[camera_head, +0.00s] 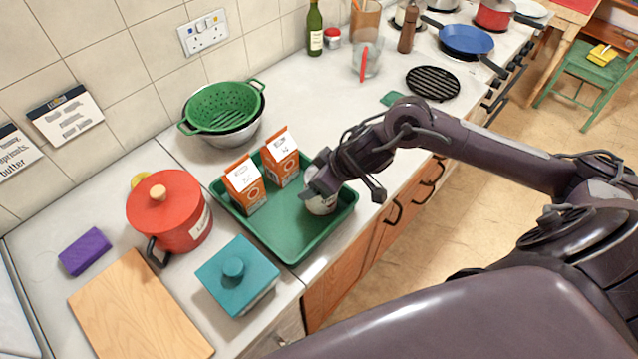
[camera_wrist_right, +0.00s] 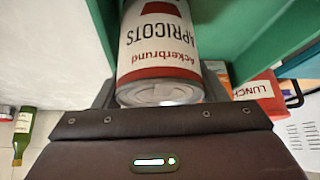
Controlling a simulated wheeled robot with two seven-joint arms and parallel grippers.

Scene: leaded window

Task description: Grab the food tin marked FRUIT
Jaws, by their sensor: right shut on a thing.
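A tin with a white label and a red band (camera_head: 321,206) stands in the green tray (camera_head: 289,250), at its right end. In the right wrist view the tin (camera_wrist_right: 158,45) reads "Ackerbrund APRICOTS"; no FRUIT marking shows on the visible side. My right gripper (camera_head: 318,187) is shut on this tin, its fingers on either side of it, and hides part of it in the head view. No other tin with a readable FRUIT label is in view. My left gripper is not in view.
Two orange-and-white cartons (camera_head: 245,186) (camera_head: 280,157) stand in the tray beside the tin. A red pot (camera_head: 175,222), a teal lidded dish (camera_head: 236,290) and a green colander (camera_head: 224,107) surround the tray. The counter beyond the tray is partly free.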

